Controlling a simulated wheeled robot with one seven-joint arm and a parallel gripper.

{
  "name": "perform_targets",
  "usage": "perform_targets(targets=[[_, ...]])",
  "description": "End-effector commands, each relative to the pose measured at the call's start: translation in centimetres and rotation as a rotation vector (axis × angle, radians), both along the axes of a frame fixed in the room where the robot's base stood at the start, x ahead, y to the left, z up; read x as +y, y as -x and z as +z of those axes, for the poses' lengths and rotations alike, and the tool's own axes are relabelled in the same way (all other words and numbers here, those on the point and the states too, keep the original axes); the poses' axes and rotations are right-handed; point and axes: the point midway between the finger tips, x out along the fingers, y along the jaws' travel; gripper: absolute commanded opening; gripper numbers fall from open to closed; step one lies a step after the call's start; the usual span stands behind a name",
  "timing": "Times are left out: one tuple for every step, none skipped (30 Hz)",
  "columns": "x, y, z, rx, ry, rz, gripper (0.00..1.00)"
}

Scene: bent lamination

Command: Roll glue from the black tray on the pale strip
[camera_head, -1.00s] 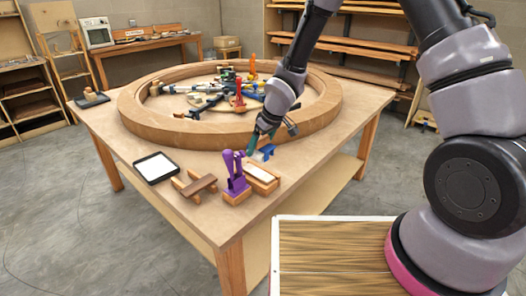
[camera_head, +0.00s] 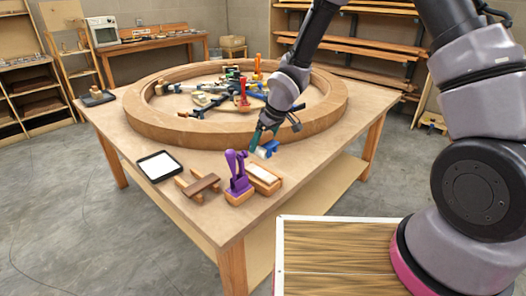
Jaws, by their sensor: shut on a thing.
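The black tray (camera_head: 141,164) lies flat at the table's near left, with a white layer inside it. The pale strip (camera_head: 264,173) lies on a wooden block near the table's front edge, right beside a purple clamp (camera_head: 238,180). My gripper (camera_head: 262,145), with teal fingers, points down just behind the strip. It is shut on a small blue tool (camera_head: 270,148) that looks like the roller. The tool appears to be above the table, apart from the strip. Its rolling face and any glue on it are too small to make out.
A large wooden ring (camera_head: 172,134) fills the table's middle, with several coloured clamps inside it. A brown wooden piece (camera_head: 203,184) rests on supports between the tray and the purple clamp. A dark plate with a wooden piece (camera_head: 97,97) sits at the far left corner.

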Motion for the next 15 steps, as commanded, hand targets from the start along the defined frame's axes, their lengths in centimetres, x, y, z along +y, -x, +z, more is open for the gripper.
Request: perform_targets(targets=[[0.1,0.0,-0.1,0.0,0.0,0.0,0.0],[0.1,-0.1,-0.2,0.0,0.0,0.0,0.0],[0.2,-0.1,-0.4,-0.001,-0.001,0.0,0.0],[0.3,-0.2,-0.6,0.0,-0.001,0.0,0.0],[0.3,-0.3,-0.9,0.0,-0.001,0.0,0.0],[0.4,-0.4,-1.3,0.0,0.0,-0.001,0.0],[0.5,-0.5,-1.6,0.001,0.001,-0.001,0.0],[0.6,-0.6,-1.9,0.001,0.001,-0.001,0.0],[0.8,-0.7,-2.4,0.0,0.001,-0.001,0.0],[0.8,-0.8,-2.7,0.0,0.001,-0.001,0.0],[0.9,-0.9,-3.0,-0.001,0.001,-0.003,0.0],[1.1,-1.1,-3.3,-0.001,0.0,-0.003,0.0],[1.1,-1.1,-3.6,-0.001,0.001,-0.003,0.0],[1.2,-1.2,-3.9,-0.001,0.001,-0.003,0.0],[1.3,-1.3,-4.2,-0.001,0.0,-0.003,0.0]])
